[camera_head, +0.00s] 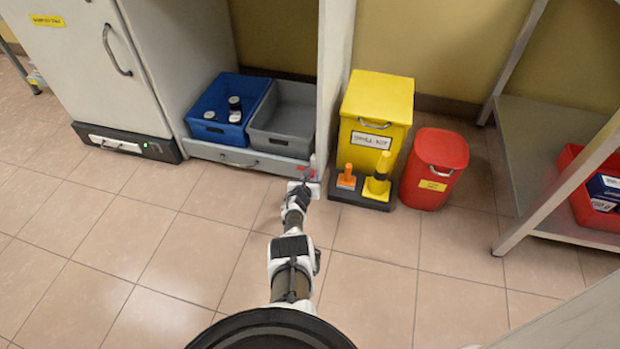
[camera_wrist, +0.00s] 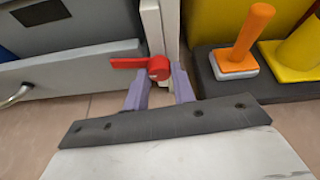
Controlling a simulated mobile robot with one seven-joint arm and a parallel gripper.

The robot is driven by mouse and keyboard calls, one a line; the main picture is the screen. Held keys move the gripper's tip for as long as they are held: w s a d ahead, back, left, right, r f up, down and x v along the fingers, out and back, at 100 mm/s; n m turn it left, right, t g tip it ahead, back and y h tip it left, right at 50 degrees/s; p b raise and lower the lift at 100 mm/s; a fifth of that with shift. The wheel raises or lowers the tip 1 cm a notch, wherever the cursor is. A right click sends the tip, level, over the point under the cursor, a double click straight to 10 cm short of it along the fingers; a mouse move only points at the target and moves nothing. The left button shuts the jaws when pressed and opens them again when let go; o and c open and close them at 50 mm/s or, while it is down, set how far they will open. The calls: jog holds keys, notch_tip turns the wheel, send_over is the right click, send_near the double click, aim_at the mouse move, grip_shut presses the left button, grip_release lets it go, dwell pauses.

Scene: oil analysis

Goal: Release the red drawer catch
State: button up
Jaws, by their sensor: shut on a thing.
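The red drawer catch (camera_wrist: 145,65) is at the right end of the grey drawer front (camera_wrist: 70,75), beside the white upright panel. Its lever points left, across the drawer front, from a round hub. My gripper (camera_wrist: 162,88) is at the hub, with a purple-grey finger on each side of it, shut on the catch. In the head view my gripper (camera_head: 305,184) reaches down to the right end of the low drawer (camera_head: 240,158). The catch shows there only as a small red spot.
The blue bin (camera_head: 205,128) with several bottles and a grey bin (camera_head: 282,128) sit above the drawer. A yellow bin (camera_head: 378,100), an orange-handled tool (camera_head: 347,178), a yellow cone (camera_head: 379,180) and a red bin (camera_head: 436,165) stand close on the right. The tiled floor in front is clear.

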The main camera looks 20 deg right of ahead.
jog(key=o, duration=1)
jog(key=shift+p+v, duration=6.95)
jog(key=shift+p, duration=0.4)
